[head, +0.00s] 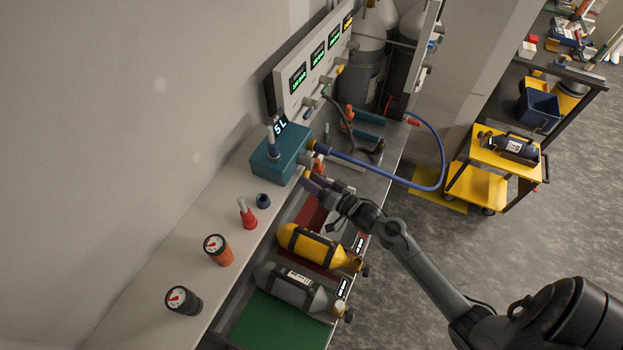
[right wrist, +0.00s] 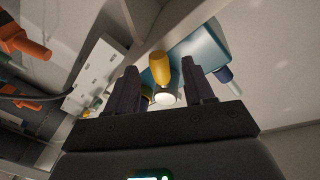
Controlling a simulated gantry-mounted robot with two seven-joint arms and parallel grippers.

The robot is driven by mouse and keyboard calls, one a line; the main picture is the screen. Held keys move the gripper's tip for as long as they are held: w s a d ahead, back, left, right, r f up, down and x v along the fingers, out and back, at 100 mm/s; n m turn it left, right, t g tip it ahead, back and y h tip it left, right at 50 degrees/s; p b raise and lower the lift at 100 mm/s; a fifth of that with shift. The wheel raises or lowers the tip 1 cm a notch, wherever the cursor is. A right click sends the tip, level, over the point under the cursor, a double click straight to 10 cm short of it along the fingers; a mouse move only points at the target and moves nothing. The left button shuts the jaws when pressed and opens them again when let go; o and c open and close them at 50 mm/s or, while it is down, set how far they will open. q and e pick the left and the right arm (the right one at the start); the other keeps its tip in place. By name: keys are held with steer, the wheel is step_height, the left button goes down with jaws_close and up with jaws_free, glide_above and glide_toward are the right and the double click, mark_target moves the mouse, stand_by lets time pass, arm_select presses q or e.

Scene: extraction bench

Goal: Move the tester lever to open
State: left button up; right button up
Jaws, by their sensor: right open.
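The teal box marked 5 L (head: 273,165) stands on the bench shelf, with a blue-and-white upright part (head: 271,143) on top. My right gripper (head: 317,181) is just to the right of and below the box. In the right wrist view my right gripper (right wrist: 163,88) is open, its two dark fingers either side of a yellow handle with a pale end (right wrist: 161,72), which looks like the lever. The teal box (right wrist: 203,52) lies behind it. I cannot tell whether a finger touches the handle. In the head view the handle is mostly hidden by my gripper. My left gripper is not in view.
A blue hose (head: 375,174) loops from the box's right side. A yellow cylinder (head: 313,246) and a grey cylinder (head: 290,285) lie below my right gripper. An orange gauge (head: 218,250) and a red fitting (head: 247,215) stand on the shelf. A yellow cart (head: 478,185) stands on the floor.

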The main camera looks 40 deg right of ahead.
steer(key=shift+w, duration=0.35)
jaws_close()
steer(key=shift+f, duration=0.1)
steer(key=shift+w+d+f+n+t+y+b, duration=0.2)
steer(key=shift+d+n+b, duration=0.25)
steer(key=shift+n+b, duration=0.75)
steer(key=shift+w+d+f+n+t+y+b, duration=0.15)
steer(key=shift+w+d+n+t+b, duration=0.2)
steer(key=shift+n+b, duration=0.8)
steer(key=shift+w+d+f+n+t+y+b, duration=0.15)
steer(key=shift+d+n+b, duration=0.5)
steer(key=shift+n, duration=0.9)
steer(key=shift+s+a, duration=0.1)
steer(key=shift+a, duration=0.05)
